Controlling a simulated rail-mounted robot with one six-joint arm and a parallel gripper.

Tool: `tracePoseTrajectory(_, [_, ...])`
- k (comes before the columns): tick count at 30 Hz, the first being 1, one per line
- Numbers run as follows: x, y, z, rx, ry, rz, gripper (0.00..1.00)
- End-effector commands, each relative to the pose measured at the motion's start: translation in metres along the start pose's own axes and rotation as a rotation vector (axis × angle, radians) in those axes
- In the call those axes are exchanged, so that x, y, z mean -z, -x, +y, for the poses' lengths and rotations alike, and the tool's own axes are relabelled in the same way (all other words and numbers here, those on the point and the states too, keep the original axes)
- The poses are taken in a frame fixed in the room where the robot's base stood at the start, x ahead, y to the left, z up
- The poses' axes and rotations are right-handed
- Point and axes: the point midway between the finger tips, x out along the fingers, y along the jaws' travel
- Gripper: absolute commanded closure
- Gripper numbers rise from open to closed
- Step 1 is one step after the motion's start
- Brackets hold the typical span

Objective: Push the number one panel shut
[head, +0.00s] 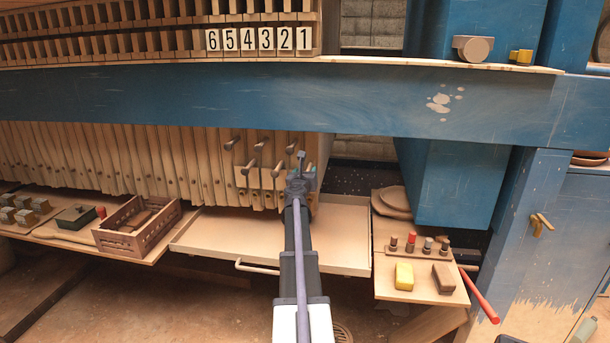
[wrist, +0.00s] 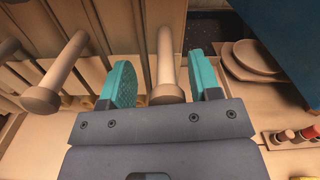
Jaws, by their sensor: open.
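The number labels run 6 to 1 along the top of the press in the head view, with the number one label (head: 304,39) at the right end. Below the blue beam, wooden panels hang with round peg handles. My gripper (head: 306,172) is at the right end of this row and hides the lower part of the rightmost panel. In the wrist view, my gripper (wrist: 163,80) is open, its teal fingers on either side of the rightmost peg (wrist: 167,65), which looks like the number one panel's handle. Contact with the peg cannot be told. Other pegs (wrist: 58,75) stand to the left.
The blue beam (head: 200,97) crosses above my gripper. A pale tray (head: 220,235) lies below, partly behind my arm. A shelf at right holds a yellow block (head: 404,276), a brown block (head: 443,278) and several small knobs. A blue column (head: 455,185) stands right. A wooden crate (head: 137,228) sits left.

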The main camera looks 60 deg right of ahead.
Motion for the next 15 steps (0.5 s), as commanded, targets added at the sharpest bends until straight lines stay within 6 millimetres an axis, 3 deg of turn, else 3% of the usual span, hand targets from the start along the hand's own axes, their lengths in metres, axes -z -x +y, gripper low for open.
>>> tracePoseTrajectory(5, [0.0,0.018,0.0,0.0,0.0,0.0,0.43])
tracePoseTrajectory(15, [0.0,0.098,0.0,-0.002,0.0,0.0,0.43])
